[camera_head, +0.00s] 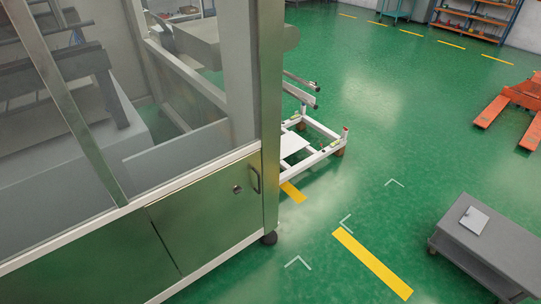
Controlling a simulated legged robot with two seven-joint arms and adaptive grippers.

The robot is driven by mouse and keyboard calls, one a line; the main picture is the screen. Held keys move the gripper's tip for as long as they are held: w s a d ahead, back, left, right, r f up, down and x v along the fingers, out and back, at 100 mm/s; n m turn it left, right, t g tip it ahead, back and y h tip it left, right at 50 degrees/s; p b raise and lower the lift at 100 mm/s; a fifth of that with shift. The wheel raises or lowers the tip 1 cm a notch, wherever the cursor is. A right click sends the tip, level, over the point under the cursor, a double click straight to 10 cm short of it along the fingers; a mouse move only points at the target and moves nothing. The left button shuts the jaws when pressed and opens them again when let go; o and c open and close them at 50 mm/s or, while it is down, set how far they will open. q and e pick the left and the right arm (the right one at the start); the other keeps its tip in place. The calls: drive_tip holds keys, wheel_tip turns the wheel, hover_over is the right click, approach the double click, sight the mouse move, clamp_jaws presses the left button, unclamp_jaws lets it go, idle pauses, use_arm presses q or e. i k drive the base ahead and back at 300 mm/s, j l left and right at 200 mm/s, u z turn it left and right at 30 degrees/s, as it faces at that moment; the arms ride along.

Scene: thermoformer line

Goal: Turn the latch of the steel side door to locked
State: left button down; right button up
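The steel side door (205,222) is a flat metal panel low on the machine, left of centre. It looks shut in its frame. A small round dark latch (237,189) sits near its upper right corner. A curved handle (255,180) is just right of the latch. The latch is too small to tell which way it is turned. Neither of my grippers is in view, and nothing touches the door or latch.
The machine's glazed frame (140,205) fills the left side. A white wheeled frame (318,152) stands behind it. A grey low cart (495,240) with a light plate is at lower right. An orange pallet jack (515,100) is at far right. Green floor (360,200) between is clear.

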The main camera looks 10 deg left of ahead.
sight(238, 190)
drive_tip(key=i+j+u, duration=0.2)
drive_tip(key=i+u, duration=0.15)
drive_tip(key=i+j+u, duration=0.1)
drive_tip(key=i+u, duration=0.3)
drive_tip(key=i, duration=0.05)
